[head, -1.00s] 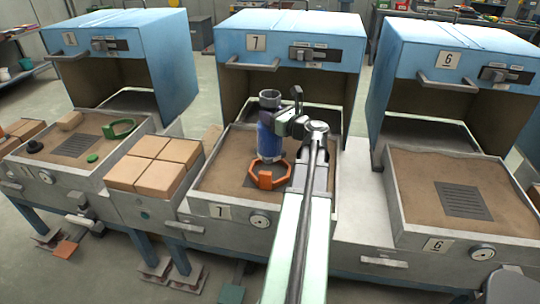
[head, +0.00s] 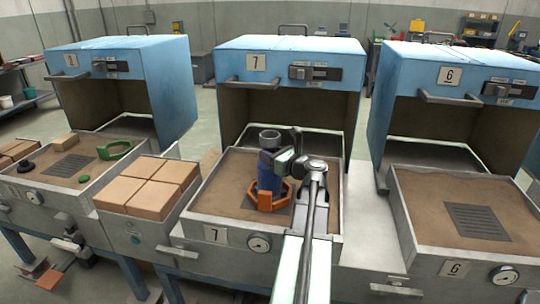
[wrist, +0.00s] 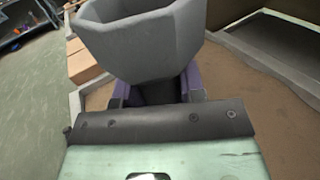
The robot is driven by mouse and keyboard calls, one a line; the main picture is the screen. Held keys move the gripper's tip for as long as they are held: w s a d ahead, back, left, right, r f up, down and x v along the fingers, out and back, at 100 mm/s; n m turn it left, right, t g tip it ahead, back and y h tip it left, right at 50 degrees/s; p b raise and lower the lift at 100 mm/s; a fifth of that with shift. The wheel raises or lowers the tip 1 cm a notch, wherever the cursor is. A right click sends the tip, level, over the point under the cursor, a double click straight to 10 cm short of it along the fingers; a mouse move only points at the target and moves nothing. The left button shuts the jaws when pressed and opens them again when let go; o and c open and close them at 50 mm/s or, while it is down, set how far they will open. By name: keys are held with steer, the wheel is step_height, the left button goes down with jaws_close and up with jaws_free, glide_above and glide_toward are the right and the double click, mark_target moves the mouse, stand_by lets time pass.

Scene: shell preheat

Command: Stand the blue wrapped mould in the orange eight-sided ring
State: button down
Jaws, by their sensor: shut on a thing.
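The blue wrapped mould (head: 268,178) has a grey cup-like top and stands about upright over the sand of tray 7. The orange eight-sided ring (head: 264,205) lies on that sand; its front wall hides the mould's foot. The mould's lower end appears inside the ring, but I cannot see whether it touches the bottom. My gripper (head: 278,162) comes from the right and is shut on the mould below its grey top. In the wrist view the grey faceted cup (wrist: 142,40) fills the upper middle, above my gripper (wrist: 155,92); the ring is hidden there.
Blue hood 7 (head: 290,58) stands open behind the tray. Tan blocks (head: 147,182) sit to the left. Tray 6 (head: 420,222) at right holds sand and a dark grate.

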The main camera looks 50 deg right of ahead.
steer(key=c, duration=1.1)
jaws_free()
steer(key=shift+f, duration=0.1)
steer(key=o, duration=0.4)
steer(key=s, duration=0.4)
steer(key=s+a, duration=0.1)
steer(key=s, duration=0.7)
steer(key=shift+a+r+p, duration=0.15)
steer(key=shift+r+p, duration=0.2)
steer(key=shift+r, duration=0.05)
